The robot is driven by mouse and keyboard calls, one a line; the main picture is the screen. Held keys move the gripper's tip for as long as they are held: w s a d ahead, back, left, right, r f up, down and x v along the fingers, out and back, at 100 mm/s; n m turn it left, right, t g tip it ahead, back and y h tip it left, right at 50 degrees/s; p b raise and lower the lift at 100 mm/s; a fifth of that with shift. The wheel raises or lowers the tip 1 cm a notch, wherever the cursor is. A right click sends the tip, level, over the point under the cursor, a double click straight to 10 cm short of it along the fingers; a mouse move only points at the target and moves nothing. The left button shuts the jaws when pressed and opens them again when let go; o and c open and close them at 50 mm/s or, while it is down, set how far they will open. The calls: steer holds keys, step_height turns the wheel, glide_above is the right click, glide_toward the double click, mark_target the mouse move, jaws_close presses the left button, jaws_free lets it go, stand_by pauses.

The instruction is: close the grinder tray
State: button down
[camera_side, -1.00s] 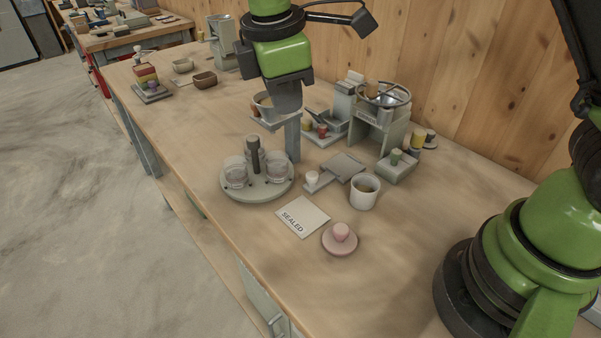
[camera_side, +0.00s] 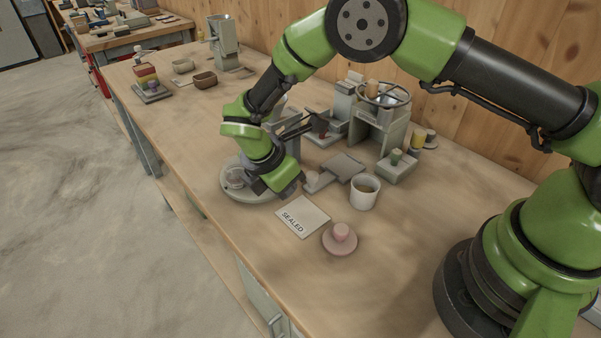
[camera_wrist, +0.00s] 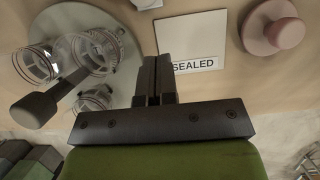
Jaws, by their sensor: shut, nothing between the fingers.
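The grey grinder (camera_side: 378,118) stands by the wall with a bowl and a hand wheel on top. My gripper (camera_side: 284,188) is low beside the round turntable (camera_side: 238,194), left of that block and apart from the grinder. In the wrist view its fingers (camera_wrist: 158,62) are together and empty.
A SEALED card (camera_side: 303,216), a pink knobbed disc (camera_side: 340,240) and a white cup (camera_side: 364,192) stand in front. Clear jars (camera_wrist: 98,50) sit on the turntable.

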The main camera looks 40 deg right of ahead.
mark_target(334, 172)
steer(key=d, duration=0.3)
steer(key=shift+d+r, duration=0.15)
steer(key=shift+d, duration=0.25)
steer(key=d, duration=0.7)
steer(key=shift+d, duration=0.2)
